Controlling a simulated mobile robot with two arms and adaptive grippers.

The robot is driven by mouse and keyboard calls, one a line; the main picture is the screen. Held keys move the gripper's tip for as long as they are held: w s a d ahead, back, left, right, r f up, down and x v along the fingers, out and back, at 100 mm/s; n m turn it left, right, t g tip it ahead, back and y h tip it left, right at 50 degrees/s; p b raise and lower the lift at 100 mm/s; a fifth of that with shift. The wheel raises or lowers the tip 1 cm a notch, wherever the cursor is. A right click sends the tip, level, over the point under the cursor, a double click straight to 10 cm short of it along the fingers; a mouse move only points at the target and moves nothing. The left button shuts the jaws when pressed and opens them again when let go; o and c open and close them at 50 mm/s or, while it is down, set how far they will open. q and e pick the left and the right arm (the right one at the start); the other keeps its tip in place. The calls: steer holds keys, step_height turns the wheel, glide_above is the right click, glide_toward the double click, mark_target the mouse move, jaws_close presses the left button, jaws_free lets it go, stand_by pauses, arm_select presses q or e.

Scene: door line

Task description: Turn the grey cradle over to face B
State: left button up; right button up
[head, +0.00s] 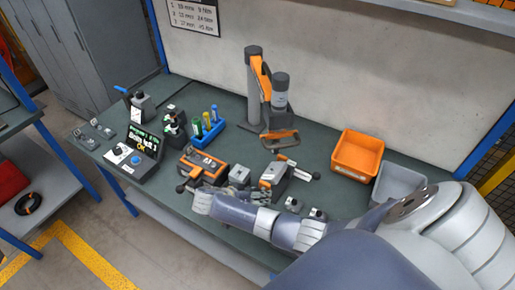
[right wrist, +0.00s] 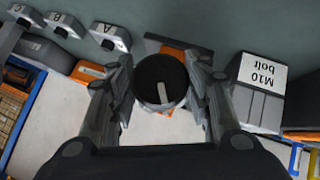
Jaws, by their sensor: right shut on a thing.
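I cannot read which face is up. My right gripper (right wrist: 160,95) is shut on this knob, one finger on each side. An orange part shows behind the knob. My left gripper is not in view.
A grey box (right wrist: 258,100) labelled "M10 bolt" stands right of the knob. A second grey-orange fixture (head: 274,173) is farther right. An orange bin (head: 357,155) and a grey bin (head: 399,184) stand at the right. Stands marked A, B and C (right wrist: 107,36) are at the left.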

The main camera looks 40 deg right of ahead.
steer(key=shift+g, duration=0.4)
steer(key=o, duration=1.1)
steer(key=v, duration=1.2)
steer(key=shift+a+f, duration=0.15)
